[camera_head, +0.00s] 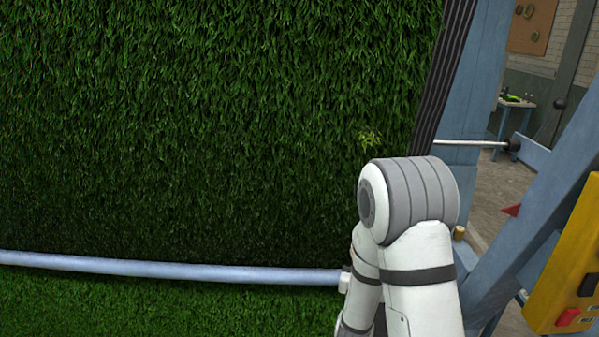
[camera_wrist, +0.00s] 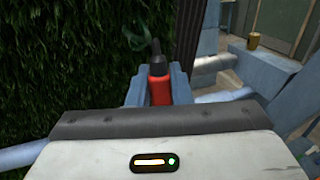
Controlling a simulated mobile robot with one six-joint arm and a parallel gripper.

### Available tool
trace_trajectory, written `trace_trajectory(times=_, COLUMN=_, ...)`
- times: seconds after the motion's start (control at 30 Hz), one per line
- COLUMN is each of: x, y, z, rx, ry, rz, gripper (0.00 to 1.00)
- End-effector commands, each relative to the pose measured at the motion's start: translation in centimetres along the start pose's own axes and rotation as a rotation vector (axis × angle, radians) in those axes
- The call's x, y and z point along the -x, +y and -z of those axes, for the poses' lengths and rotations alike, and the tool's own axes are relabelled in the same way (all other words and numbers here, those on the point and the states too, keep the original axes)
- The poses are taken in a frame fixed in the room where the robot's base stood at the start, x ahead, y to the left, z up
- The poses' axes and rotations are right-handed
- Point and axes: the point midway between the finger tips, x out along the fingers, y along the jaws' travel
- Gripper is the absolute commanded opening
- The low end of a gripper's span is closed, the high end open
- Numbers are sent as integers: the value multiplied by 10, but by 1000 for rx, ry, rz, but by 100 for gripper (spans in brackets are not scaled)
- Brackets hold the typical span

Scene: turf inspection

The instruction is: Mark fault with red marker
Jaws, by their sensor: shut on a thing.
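The turf (camera_head: 200,130) hangs as a tall green wall in the head view and fills the left of the wrist view (camera_wrist: 50,60). A lighter, yellowish-green tuft (camera_head: 369,138), which looks like the fault, stands out near the turf's right edge, just above my arm. In the wrist view a pale green loop (camera_wrist: 138,32) shows at the turf beside the marker's tip. My gripper (camera_wrist: 157,76) is shut on the red marker (camera_wrist: 159,91), its dark tip pointing away from me. I cannot tell whether the tip touches the turf. The head view does not show my gripper.
A pale blue roller bar (camera_head: 170,268) crosses the turf low down. A dark ribbed strip (camera_head: 440,90) and blue frame posts (camera_head: 465,170) border the turf at right. A yellow control box (camera_head: 565,270) stands at lower right, with a bench (camera_head: 517,104) far behind.

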Motion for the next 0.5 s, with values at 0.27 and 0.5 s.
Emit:
trace_trajectory(times=0.27, x=-1, y=-3, z=-30, rx=1, ry=1, rz=6, gripper=0)
trace_trajectory(times=0.5, x=-1, y=-3, z=-28, rx=0, ry=0, rz=6, gripper=0)
